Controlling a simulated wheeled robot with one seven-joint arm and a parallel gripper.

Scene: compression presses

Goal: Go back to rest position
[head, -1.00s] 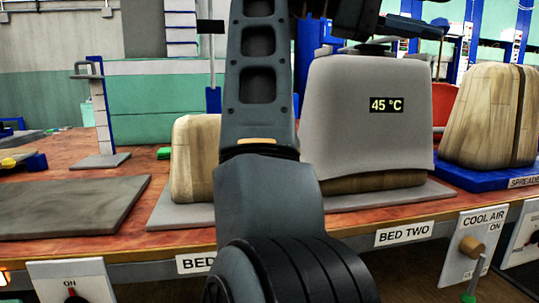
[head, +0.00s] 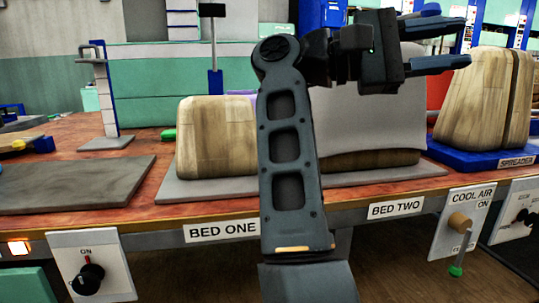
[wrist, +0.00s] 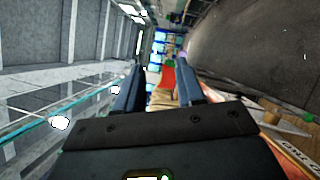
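My gripper (head: 462,42) is raised at the upper right of the head view, pointing right, in front of the grey cover (head: 400,130) on bed two. Its two blue fingers are apart with nothing between them. The wrist view also shows the fingers (wrist: 160,88) apart and the gap empty. My arm stands upright in front of the gap between bed one and bed two. It hides part of the cover, and the temperature readout is not visible.
A wooden form (head: 215,140) stands on bed one, with a bare grey slab (head: 75,185) to its left. A split wooden form (head: 485,100) stands on the blue spreader base (head: 470,160) at right.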

